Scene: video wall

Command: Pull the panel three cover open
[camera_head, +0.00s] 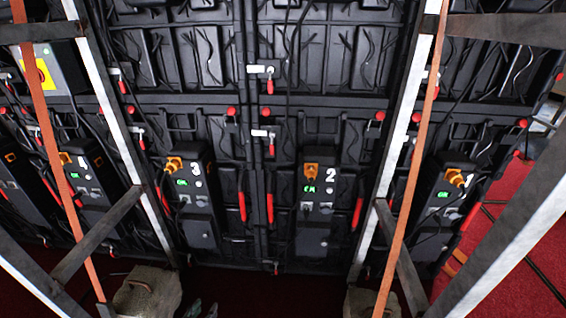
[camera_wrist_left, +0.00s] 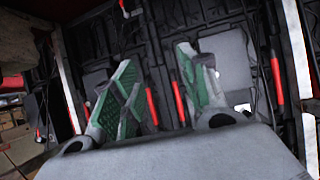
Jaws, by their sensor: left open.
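Panel three is a black unit (camera_head: 203,225) marked with a white 3, left of centre in the head view. It has an orange plug and a small green display near its top. Its lower face looks closed. My left gripper's fingertips (camera_head: 203,308) just show at the bottom edge of the head view, below panel three and apart from it. In the left wrist view my left gripper (camera_wrist_left: 155,57) is open, with green-padded fingers and nothing between them. Black panels and red handles show behind the fingers; which panel this is I cannot tell. My right gripper is not in view.
Panel two (camera_head: 315,230) stands to the right, panel one (camera_head: 435,215) further right. White frame posts (camera_head: 110,100) and orange straps (camera_head: 410,180) stand before the wall at both sides. Grey weight blocks (camera_head: 147,293) sit on the red floor. Between the posts, space before the wall looks free.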

